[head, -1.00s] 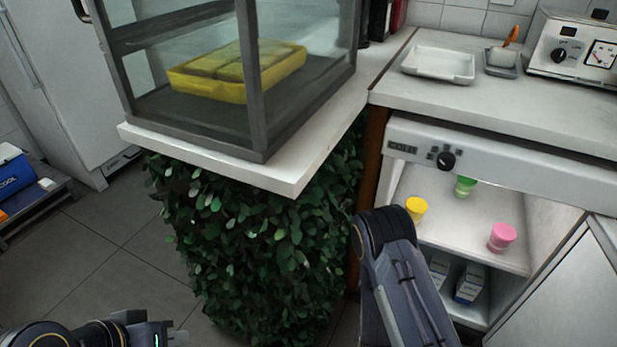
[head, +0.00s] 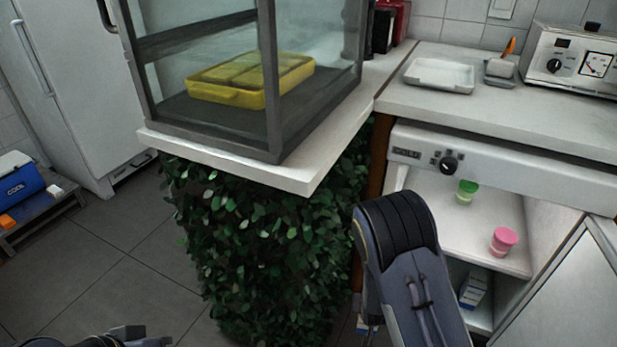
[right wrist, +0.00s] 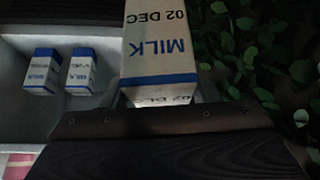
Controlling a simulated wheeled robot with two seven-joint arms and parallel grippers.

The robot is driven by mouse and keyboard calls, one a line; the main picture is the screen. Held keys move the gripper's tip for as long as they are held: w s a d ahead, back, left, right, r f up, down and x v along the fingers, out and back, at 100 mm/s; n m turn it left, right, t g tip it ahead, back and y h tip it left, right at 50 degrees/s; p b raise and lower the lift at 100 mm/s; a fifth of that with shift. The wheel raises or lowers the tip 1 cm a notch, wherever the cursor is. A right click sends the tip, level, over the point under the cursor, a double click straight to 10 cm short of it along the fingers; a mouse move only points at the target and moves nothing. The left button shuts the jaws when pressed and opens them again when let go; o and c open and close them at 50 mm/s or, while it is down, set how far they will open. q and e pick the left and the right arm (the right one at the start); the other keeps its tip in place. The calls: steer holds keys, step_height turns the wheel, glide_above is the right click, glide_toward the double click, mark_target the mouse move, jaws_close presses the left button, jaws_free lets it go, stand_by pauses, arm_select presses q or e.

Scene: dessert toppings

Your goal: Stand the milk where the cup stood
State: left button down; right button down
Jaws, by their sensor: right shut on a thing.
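A white milk carton with blue bands (right wrist: 158,50) is held by my right gripper (right wrist: 160,115) in the right wrist view; its print reads upside down there. In the head view my right forearm hides this gripper. Two similar cartons (right wrist: 60,72) stand on a light shelf at left in the wrist view. One carton (head: 473,290) shows on the lower shelf in the head view. A green cup (head: 466,192) and a pink cup (head: 503,240) stand on the upper shelf. The yellow cup is not visible now. My left gripper (head: 150,338) is cut off at the bottom edge.
The open cabinet has an upper shelf (head: 460,225) and a door (head: 570,290) swung open at right. A leafy green block (head: 270,250) under the white counter (head: 310,175) stands left of my right arm. A glass case holds a yellow tray (head: 215,95).

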steer(key=shift+n+y, duration=0.4)
steer(key=shift+n, duration=0.1)
steer(key=r, duration=0.2)
steer(key=w+r, duration=0.1)
steer(key=r, duration=0.1)
steer(key=w+r, duration=0.1)
steer(key=r, duration=0.2)
steer(key=shift+w+d, duration=0.2)
steer(key=shift+w, duration=0.05)
steer(key=s+d+r+p, duration=0.1)
steer(key=s+r+p, duration=0.1)
steer(key=r+p, duration=0.9)
steer(key=s+r+n+p, duration=0.1)
steer(key=s+r+p, duration=0.2)
steer(key=r+p, duration=0.8)
steer(key=s+d+r+p, duration=0.1)
steer(key=s+r+p, duration=0.1)
steer(key=r+p, duration=0.9)
step_height(320, 180, up, 5)
steer(key=shift+s+d+r+y+p, duration=0.2)
steer(key=shift+d+y+p, duration=0.1)
steer(key=shift+p, duration=0.05)
